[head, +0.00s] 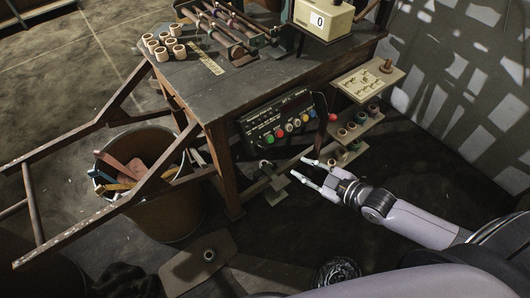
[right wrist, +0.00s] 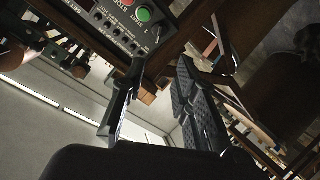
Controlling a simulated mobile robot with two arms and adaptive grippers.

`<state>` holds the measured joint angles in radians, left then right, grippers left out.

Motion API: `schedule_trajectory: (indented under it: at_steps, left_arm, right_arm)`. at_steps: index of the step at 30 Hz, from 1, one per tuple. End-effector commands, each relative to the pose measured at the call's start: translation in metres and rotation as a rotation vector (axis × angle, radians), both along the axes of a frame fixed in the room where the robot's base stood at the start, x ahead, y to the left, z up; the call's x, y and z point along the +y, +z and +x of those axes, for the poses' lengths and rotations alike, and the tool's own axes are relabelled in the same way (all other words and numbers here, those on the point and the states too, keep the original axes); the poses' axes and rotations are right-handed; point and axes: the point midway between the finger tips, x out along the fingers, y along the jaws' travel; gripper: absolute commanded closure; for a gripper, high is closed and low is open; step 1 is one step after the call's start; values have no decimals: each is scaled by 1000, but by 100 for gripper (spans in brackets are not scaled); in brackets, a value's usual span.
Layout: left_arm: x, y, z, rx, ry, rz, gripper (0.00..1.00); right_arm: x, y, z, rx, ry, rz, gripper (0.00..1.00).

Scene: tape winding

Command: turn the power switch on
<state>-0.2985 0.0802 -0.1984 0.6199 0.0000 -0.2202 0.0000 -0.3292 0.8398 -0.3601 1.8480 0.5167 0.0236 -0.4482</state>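The dark control panel (head: 283,122) hangs under the front edge of the workbench, with a row of coloured buttons and knobs. I cannot tell which control is the power switch. My right gripper (head: 301,168) is open and empty, in front of and below the panel, apart from it. In the right wrist view the open fingers (right wrist: 161,68) show below the panel (right wrist: 118,28). A green button (right wrist: 144,15) and part of a red one (right wrist: 127,3) appear at the top there. The left gripper is not in view.
The workbench (head: 190,78) carries several small rings (head: 165,45) and a counter box (head: 323,18). A red-knobbed lever (head: 332,117) and small shelves (head: 352,133) stand right of the panel. A bin of tools (head: 158,212) is at the left.

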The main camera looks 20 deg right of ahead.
Motion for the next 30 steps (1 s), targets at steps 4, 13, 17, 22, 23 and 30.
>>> schedule_trajectory:
  at_steps: [4,13,17,22,23,30]
  left_arm:
    - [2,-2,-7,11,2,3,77]
    - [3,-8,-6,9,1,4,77]
    - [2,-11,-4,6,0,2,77]
    - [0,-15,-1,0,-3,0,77]
    - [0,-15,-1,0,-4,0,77]
    - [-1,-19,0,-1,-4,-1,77]
  right_arm:
    - [7,-2,13,-7,1,3,72]
    - [33,-22,64,-6,0,3,72]
    - [46,-32,88,-6,1,3,72]
    - [61,-44,116,-5,0,3,72]
    - [63,-45,120,-5,1,2,72]
    - [74,-54,141,-4,1,1,72]
